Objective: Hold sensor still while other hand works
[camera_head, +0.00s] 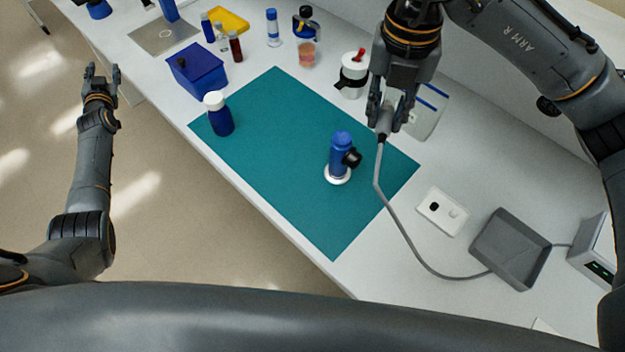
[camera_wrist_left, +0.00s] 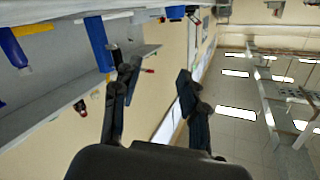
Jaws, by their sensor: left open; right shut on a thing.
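The sensor (camera_head: 384,122) is a grey probe with a cable (camera_head: 400,232) that runs down and right to a grey tray. My right gripper (camera_head: 387,118) is shut on the sensor and holds it above the back right part of the teal mat (camera_head: 270,150). The sensor's upper part is hidden between the fingers. My left gripper (camera_head: 101,72) is open and empty, out past the bench's front edge over the floor. In the left wrist view, the left fingers (camera_wrist_left: 155,85) stand apart with nothing between them.
On the mat stand a blue bottle with a white cap (camera_head: 219,115) and a blue device on a white base (camera_head: 340,158). A blue box (camera_head: 197,72) stands at the mat's left. The grey tray (camera_head: 511,250) and a white switch plate (camera_head: 442,211) lie at right. The mat's middle is clear.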

